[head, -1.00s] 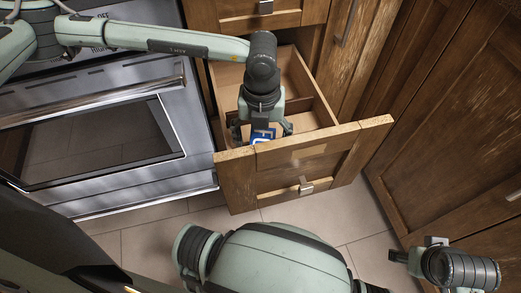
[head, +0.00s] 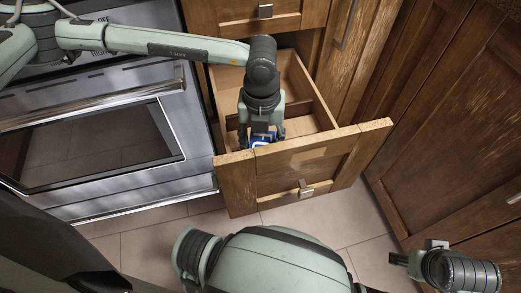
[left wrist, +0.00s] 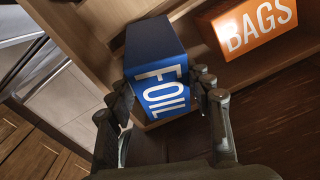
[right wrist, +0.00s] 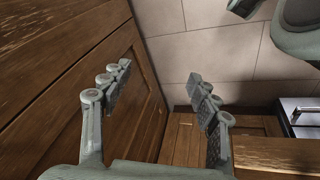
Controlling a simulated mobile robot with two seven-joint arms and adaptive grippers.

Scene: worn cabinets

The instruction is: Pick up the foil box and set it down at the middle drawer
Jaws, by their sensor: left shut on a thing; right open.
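The blue foil box (left wrist: 160,70) with white FOIL lettering is inside the open wooden drawer (head: 300,160), near its front left. In the head view only a small blue part of the foil box (head: 262,138) shows under my left gripper (head: 262,132). In the left wrist view my left gripper (left wrist: 165,100) has its fingers on either side of the box's near end and is shut on it. Whether the box touches the drawer floor is hard to tell. My right gripper (right wrist: 158,88) is open and empty, away from the drawer.
An orange BAGS box (left wrist: 250,28) sits in the drawer beyond a wooden divider. A steel oven (head: 100,140) stands left of the drawer. A closed drawer (head: 262,18) is above, and wooden cabinet doors (head: 450,120) are at right. Floor tiles (head: 150,240) show in front.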

